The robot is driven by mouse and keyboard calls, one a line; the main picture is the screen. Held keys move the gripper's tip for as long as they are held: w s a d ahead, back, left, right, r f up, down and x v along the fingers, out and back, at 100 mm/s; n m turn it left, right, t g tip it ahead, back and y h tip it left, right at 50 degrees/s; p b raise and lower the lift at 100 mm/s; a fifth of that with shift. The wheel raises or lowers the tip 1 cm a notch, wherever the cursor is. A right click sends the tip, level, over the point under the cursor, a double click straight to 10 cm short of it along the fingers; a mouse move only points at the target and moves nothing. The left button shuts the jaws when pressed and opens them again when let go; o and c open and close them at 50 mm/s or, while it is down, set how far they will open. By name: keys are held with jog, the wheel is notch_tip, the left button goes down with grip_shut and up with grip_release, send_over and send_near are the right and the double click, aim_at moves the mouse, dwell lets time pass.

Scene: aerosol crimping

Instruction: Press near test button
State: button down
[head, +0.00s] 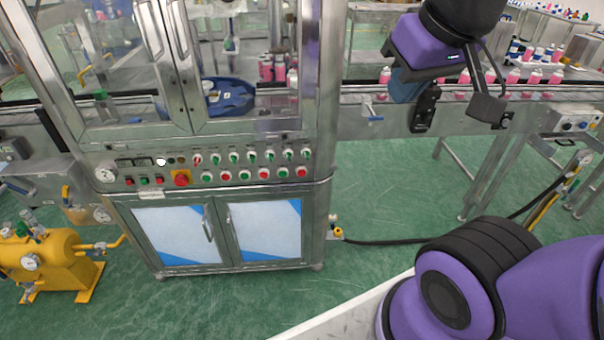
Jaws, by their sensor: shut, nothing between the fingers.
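The control panel (215,150) is on the front of a steel machine cabinet. An upper row of green and red selector knobs (250,157) runs above a lower row of green and red push buttons (264,173). A large red mushroom button (181,180) sits on a yellow plate to their left. The labels are too small to read, so I cannot tell which one is the near test button. My gripper (421,126) looks shut and empty. In the picture it is right of the panel, in front of the conveyor, and apart from the buttons.
A conveyor (365,96) with pink bottles (513,77) runs behind my gripper. Glass doors (130,70) close the cabinet's upper part. A yellow tank unit (45,255) stands at the lower left.

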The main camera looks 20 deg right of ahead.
aim_at(302, 173)
jog(key=shift+w, duration=0.1)
dwell(0.5)
jog(key=w+d+f+m+h, duration=0.1)
jog(key=w+f, duration=0.2)
jog(key=w, duration=0.5)
jog(key=w+d+f+m, duration=0.2)
jog(key=w+f, duration=0.1)
jog(key=w, duration=0.5)
jog(key=w+d+f+m+t, duration=0.2)
jog(key=w+f, duration=1.1)
jog(key=w+f+m+t+y, duration=0.1)
jog(key=w+f+m+y, duration=0.15)
jog(key=f, duration=0.55)
jog(key=w+f+m+y, duration=0.1)
jog(key=w+f+m, duration=0.15)
jog(key=f, duration=0.65)
jog(key=a+f+m+t+y, duration=0.1)
jog(key=f+m, duration=0.3)
jog(key=f, duration=0.4)
jog(key=s+a+f+m+t+y, duration=0.1)
jog(key=a+f+m+t, duration=0.1)
jog(key=f, duration=0.6)
jog(key=shift+s+a+f+m+t, duration=0.15)
jog(key=shift+a+f+m+t, duration=0.25)
jog(key=shift+m, duration=0.5)
jog(key=shift+d+r, duration=0.15)
jog(key=shift+d, duration=0.05)
jog(key=w+d, duration=0.3)
jog(key=w, duration=0.5)
jog(key=shift+w, duration=0.15)
